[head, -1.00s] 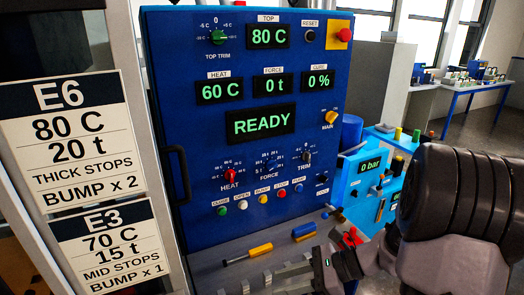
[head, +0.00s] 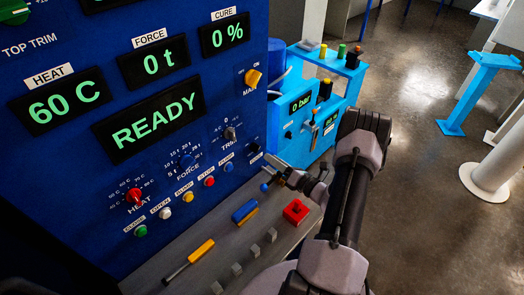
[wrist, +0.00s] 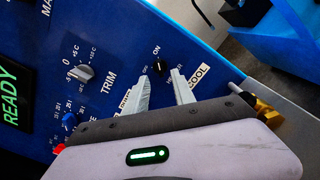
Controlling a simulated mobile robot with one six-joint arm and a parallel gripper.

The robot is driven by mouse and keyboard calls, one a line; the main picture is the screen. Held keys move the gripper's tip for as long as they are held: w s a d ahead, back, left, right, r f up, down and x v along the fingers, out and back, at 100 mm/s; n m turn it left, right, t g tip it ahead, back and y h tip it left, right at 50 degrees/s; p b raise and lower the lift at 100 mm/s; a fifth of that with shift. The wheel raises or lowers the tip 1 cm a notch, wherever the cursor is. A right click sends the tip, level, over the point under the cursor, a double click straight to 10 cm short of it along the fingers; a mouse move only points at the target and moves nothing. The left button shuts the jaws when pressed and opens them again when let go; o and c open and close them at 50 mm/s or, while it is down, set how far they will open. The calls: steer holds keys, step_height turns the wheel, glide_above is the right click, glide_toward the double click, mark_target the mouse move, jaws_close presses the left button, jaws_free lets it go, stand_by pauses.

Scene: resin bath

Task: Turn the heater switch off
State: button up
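The heater switch is a small black knob (wrist: 158,66) on the blue press panel (wrist: 110,45) in the wrist view. An ON mark is above it, and its label, partly covered, ends in "TER". Its pointer is too small to read surely. In the head view, a small dark knob (head: 255,147) shows at the panel's lower right edge, near my fingertips. My gripper (wrist: 161,76) is open and empty. Its two pale fingers point at the panel, one on each side of the switch in the picture; contact cannot be told. My gripper (head: 270,168) is over the bench's far end in the head view.
On the grey bench (head: 205,268) are a red block (head: 295,211), a blue-handled tool (head: 244,211), a yellow-handled tool (head: 201,250) and several grey blocks. A light blue unit (head: 300,118) stands behind.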

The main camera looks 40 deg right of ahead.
mark_target(255, 148)
steer(key=w, duration=0.6)
steer(key=shift+a+r, duration=0.1)
steer(key=shift+a, duration=0.1)
jaws_close()
